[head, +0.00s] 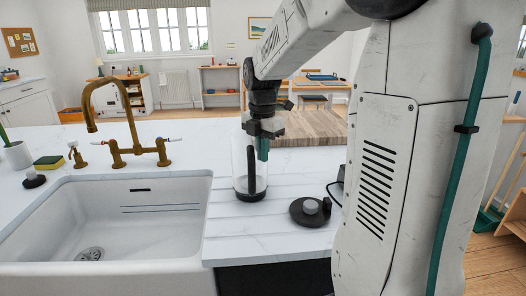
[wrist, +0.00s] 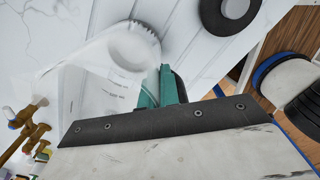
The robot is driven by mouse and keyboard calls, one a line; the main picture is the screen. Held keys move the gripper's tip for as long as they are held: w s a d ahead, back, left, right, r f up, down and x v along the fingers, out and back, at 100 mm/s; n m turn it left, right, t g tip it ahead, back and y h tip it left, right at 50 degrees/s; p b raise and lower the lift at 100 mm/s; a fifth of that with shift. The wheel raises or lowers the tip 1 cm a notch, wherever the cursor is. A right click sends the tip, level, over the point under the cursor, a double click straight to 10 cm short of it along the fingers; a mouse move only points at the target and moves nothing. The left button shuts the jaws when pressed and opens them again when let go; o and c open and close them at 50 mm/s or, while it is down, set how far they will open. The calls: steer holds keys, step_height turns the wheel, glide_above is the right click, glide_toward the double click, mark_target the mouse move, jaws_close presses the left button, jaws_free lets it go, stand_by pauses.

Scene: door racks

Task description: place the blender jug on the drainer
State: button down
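The blender jug (head: 240,158) is a clear cylinder with a dark base and a dark upright handle. In the head view it stands upright, its base at or very near the pale grooved drainer (head: 228,232) right of the sink. In the wrist view the clear jug (wrist: 95,65) fills the upper left, its ridged base end towards the top. My gripper (head: 262,148) is at the jug's upper part, beside the handle. Its teal fingers (wrist: 160,88) are close together next to a dark part, probably the handle. Whether they clamp it is hidden.
A round black piece with a grey knob (head: 310,211) lies right of the jug. The white sink (head: 110,225) and brass tap (head: 130,150) are to the left. A wooden board (head: 310,128) lies behind. The drainer's front strip is clear.

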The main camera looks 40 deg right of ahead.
steer(key=c, duration=1.6)
jaws_free()
steer(key=shift+f, duration=0.1)
steer(key=shift+c, duration=0.2)
step_height(320, 180, up, 12)
steer(key=shift+r, duration=0.15)
steer(key=s+a+f+m, duration=0.5)
steer(key=s+a+m, duration=0.3)
steer(key=s, duration=0.3)
steer(key=s+a+f+m+t, duration=0.1)
steer(key=s+a+f+m, duration=0.5)
steer(key=s+m, duration=0.5)
steer(key=s+a, duration=0.1)
steer(key=a, duration=0.1)
steer(key=shift+a+m, duration=0.3)
